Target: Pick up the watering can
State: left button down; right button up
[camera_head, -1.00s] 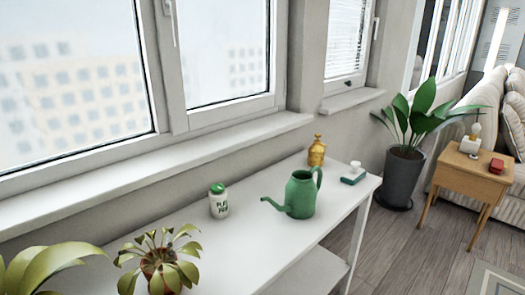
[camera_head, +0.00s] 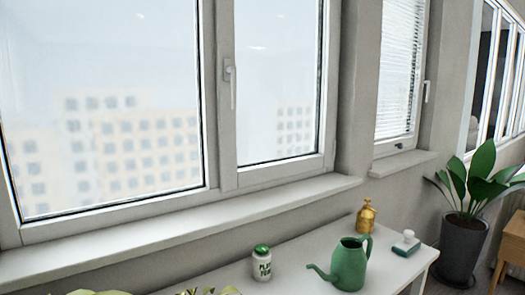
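The green watering can (camera_head: 349,265) stands upright on the white table (camera_head: 316,262). Its spout points left and its handle is on the right side. The lower edge of the can is close to the bottom of the head view. Neither of my grippers shows in this view, so their distance from the can cannot be told.
A white jar with a green lid (camera_head: 262,264) stands left of the can. A gold bottle (camera_head: 366,216) and a small teal-and-white object (camera_head: 406,244) are behind and right of it. The window sill (camera_head: 190,225) runs behind. A potted plant (camera_head: 462,235) stands at the right.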

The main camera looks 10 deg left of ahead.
aim_at(349, 260)
jog(key=u, duration=0.45)
jog(key=k, duration=1.1)
jog(key=u, duration=0.9)
jog(key=i, duration=0.45)
jog(key=z, duration=0.35)
